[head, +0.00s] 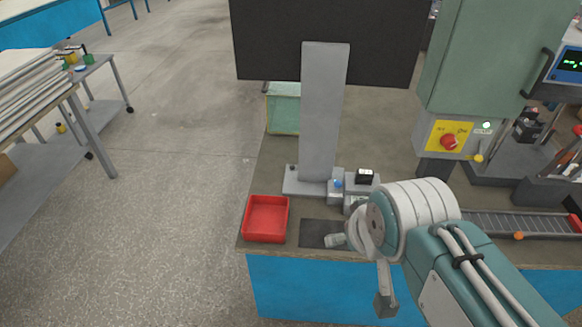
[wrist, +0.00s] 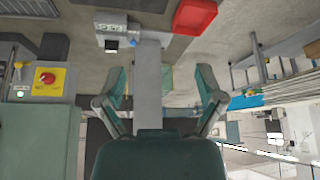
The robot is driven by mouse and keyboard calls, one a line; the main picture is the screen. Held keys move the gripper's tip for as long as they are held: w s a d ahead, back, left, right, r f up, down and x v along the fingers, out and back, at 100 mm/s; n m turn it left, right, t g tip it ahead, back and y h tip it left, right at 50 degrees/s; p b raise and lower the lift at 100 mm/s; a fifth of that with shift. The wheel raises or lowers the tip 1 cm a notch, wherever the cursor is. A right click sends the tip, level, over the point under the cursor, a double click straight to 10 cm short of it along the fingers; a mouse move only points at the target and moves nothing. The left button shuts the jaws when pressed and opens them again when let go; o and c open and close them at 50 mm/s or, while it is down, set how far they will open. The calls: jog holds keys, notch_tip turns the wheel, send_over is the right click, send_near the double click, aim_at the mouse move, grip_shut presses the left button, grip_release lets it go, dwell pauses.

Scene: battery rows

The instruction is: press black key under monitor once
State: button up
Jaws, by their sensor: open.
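The black monitor (head: 328,40) stands on a grey column (head: 323,115), which also shows upside down in the wrist view (wrist: 149,80). At the column's foot, in the head view, are a small unit with a blue button (head: 337,184) and a black key-like block (head: 365,177) to its right. The wrist view shows the dark block (wrist: 112,45) beside the column on a grey unit. My gripper (head: 360,271) is near the bench's front edge, nearer the camera than these parts. In the wrist view my gripper (wrist: 161,76) is open and empty, fingers apart.
A red tray (head: 266,218) sits left of my gripper, with a dark mat (head: 318,233) beside it. A green cabinet with a red stop button (head: 449,142) stands right. A roller conveyor (head: 520,224) lies at right.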

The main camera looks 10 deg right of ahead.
jog(key=shift+d, duration=0.45)
jog(key=c, duration=0.4)
grip_shut()
jog(key=shift+a, duration=0.35)
jog(key=shift+d, duration=0.25)
jog(key=shift+a, duration=0.1)
